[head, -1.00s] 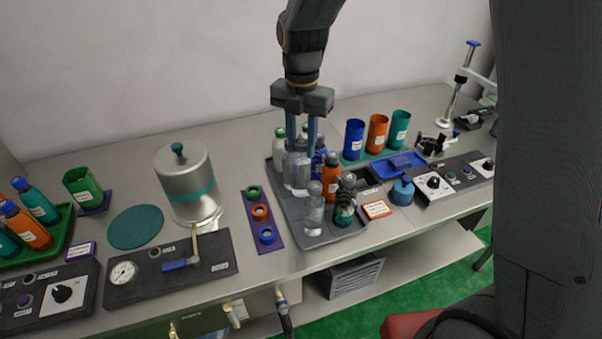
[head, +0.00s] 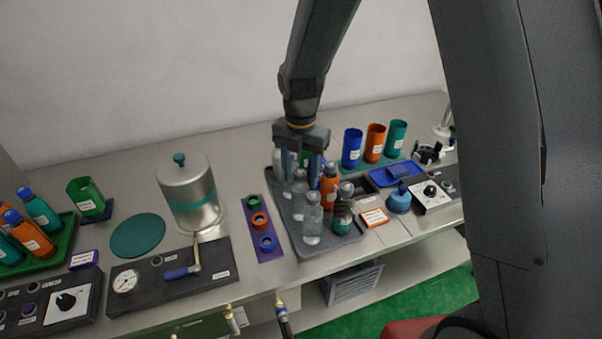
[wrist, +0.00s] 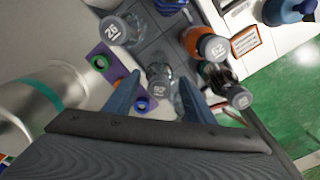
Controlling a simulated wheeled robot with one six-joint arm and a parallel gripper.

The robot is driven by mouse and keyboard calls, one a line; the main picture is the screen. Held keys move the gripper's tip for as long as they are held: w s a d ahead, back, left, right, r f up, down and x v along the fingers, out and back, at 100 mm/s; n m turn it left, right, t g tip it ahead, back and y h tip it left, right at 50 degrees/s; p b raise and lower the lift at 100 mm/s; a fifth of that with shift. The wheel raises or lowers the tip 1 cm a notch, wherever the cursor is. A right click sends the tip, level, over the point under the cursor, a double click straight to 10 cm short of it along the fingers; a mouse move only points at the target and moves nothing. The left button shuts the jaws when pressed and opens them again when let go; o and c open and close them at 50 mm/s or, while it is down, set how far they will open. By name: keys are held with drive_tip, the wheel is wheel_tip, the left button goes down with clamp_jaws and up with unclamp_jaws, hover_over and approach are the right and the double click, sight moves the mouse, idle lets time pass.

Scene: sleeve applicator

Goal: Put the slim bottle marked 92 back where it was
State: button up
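The slim bottle marked 92 (wrist: 158,88) is clear with a grey cap. It seems to be the clear bottle (head: 299,188) standing upright in the grey tray (head: 292,228), behind another clear bottle (head: 312,220). My gripper (head: 301,172) is over it, pointing down. In the wrist view the cap lies between the two fingers of my gripper (wrist: 160,80), with a visible gap on each side, so the gripper looks open. The 92 bottle's base and exact seat are hidden.
Close neighbours are bottle 26 (wrist: 113,30) behind, orange bottle 62 (wrist: 213,47) to the right, and a dark teal bottle (head: 343,214) at the front right. A purple strip with three rings (head: 259,219) lies left.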

drive_tip(key=shift+r, duration=0.1)
wheel_tip(320, 180, up, 12)
drive_tip(key=b, duration=0.4)
drive_tip(key=s+d+f+m, duration=0.4)
drive_tip(key=s+d+m, duration=0.3)
drive_tip(key=m, duration=0.8)
drive_tip(key=s+d+f+m+t, duration=0.1)
drive_tip(key=s+d+f+m, duration=0.4)
drive_tip(key=m, duration=1)
drive_tip(key=s+d, duration=0.3)
drive_tip(key=shift+t, duration=0.3)
drive_tip(key=shift+f, duration=0.25)
